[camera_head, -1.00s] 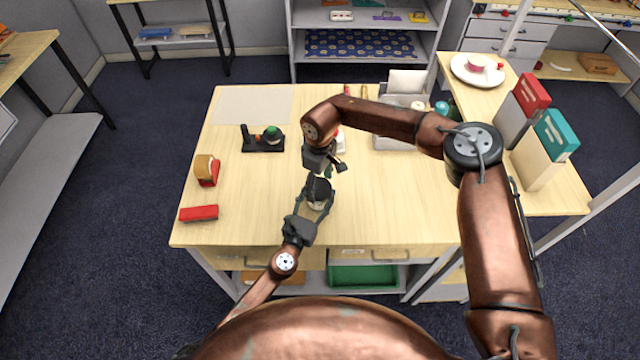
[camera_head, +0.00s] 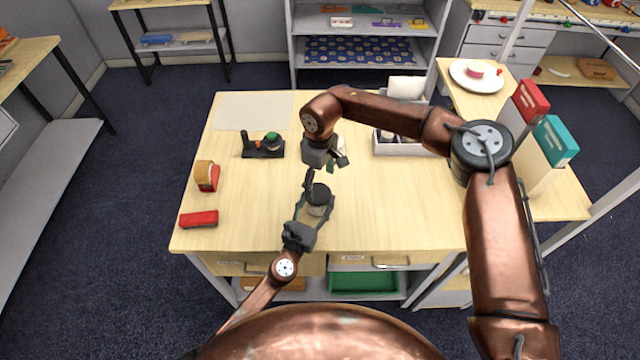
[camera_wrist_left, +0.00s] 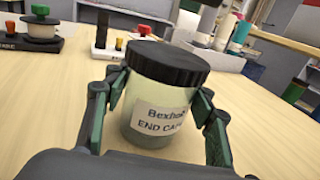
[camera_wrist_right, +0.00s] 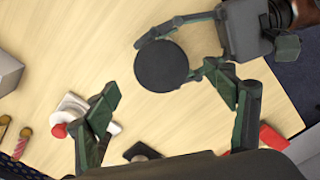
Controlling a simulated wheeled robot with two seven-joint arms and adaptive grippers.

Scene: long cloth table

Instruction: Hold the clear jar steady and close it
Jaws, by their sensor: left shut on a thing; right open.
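The clear jar (camera_wrist_left: 160,122) with a white label stands upright on the table near its front. Its black lid (camera_wrist_left: 168,62) sits level on top; I cannot tell how tight it is. The jar also shows in the head view (camera_head: 318,210), and the lid's top fills the middle of the right wrist view (camera_wrist_right: 162,66). My left gripper (camera_head: 319,197) is shut on the jar's body, one finger on each side below the lid. My right gripper (camera_head: 338,163) is open and empty, above and behind the jar, apart from the lid.
A black stand with a green knob (camera_head: 270,140), a tape dispenser (camera_head: 207,176) and a red block (camera_head: 198,218) are on the left of the table (camera_head: 400,205). A light tray (camera_head: 400,148) is at the back right. The table right of the jar is clear.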

